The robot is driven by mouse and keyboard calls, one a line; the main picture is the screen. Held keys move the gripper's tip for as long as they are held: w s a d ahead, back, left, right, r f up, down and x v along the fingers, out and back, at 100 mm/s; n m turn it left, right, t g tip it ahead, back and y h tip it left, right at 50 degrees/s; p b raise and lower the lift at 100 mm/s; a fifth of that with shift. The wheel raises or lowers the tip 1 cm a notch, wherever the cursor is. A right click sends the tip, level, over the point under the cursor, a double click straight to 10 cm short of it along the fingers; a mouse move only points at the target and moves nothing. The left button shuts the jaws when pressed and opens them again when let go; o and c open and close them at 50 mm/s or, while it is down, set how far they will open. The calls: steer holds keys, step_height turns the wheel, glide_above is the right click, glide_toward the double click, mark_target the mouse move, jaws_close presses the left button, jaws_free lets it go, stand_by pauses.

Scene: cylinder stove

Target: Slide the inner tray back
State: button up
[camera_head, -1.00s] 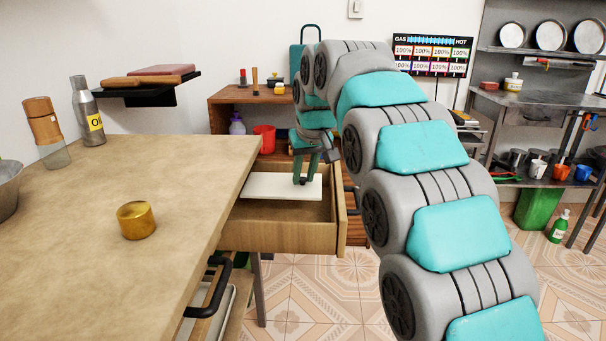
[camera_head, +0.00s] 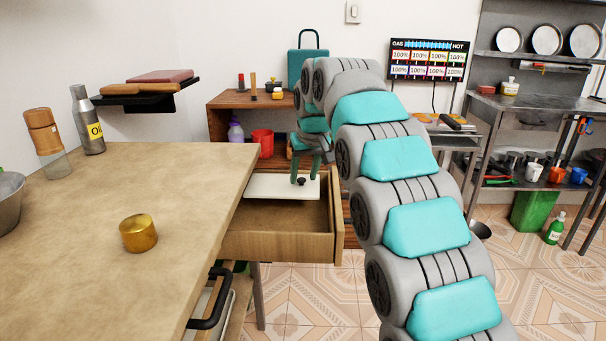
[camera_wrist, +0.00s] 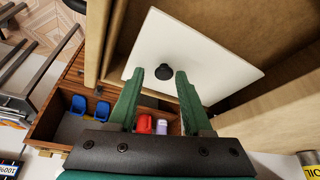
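The inner tray is a white panel (camera_head: 265,186) lying inside the pulled-out wooden drawer (camera_head: 285,246), toward its far end. A small dark knob (camera_head: 301,181) stands on the tray. My gripper (camera_head: 305,178) is over the tray by the knob. In the wrist view, my gripper (camera_wrist: 160,77) is open, with its two green fingers apart on either side of the black knob (camera_wrist: 163,73). A gap shows between each finger and the knob. The white tray (camera_wrist: 205,55) also shows there, within the drawer's wooden walls.
The wooden worktop (camera_head: 110,250) with a golden cup (camera_head: 138,233) lies left of the drawer. A low wooden cabinet (camera_head: 222,122) with a red cup (camera_head: 262,142) stands behind. The drawer's near section is empty.

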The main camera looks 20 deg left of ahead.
steer(key=shift+o, duration=0.3)
steer(key=shift+s, duration=0.1)
steer(key=v, duration=0.6)
steer(key=shift+r, duration=0.35)
steer(key=shift+s+d+r, duration=0.15)
steer(key=shift+s+r, duration=0.1)
steer(key=shift+r, duration=0.2)
